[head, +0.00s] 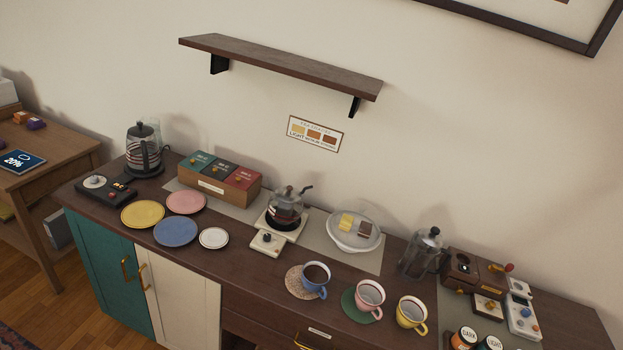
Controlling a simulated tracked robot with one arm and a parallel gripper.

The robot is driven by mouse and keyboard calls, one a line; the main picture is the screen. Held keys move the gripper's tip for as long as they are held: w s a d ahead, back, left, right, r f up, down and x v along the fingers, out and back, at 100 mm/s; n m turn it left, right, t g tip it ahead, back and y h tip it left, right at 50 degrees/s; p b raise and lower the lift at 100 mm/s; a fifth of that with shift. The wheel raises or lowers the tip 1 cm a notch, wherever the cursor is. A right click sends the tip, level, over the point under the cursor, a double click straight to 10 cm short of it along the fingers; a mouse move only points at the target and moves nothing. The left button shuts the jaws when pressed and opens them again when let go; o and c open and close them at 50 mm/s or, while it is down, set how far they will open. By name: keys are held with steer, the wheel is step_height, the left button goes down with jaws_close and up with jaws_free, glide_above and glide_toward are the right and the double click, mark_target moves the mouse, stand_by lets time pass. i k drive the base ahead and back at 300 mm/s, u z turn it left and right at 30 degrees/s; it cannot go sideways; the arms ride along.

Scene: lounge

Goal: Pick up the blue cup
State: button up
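The blue cup (315,278) stands upright on a round tan coaster (293,285) near the front edge of the dark wooden counter. It holds a dark liquid, and its handle points to the lower right. A pink cup (369,296) on a green coaster (349,306) stands to its right. A yellow cup (411,313) stands farther right. My gripper is not in this view.
A glass pot (286,207) stands on a small stand behind the blue cup. A bowl (342,243) and a French press (424,252) are behind the cups. Several plates, including a blue plate (177,231), lie left. A wall shelf (283,65) hangs above.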

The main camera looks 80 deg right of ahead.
mark_target(315, 275)
steer(key=z, duration=0.1)
steer(key=k, duration=1.05)
steer(key=z, duration=0.5)
steer(key=i, duration=1)
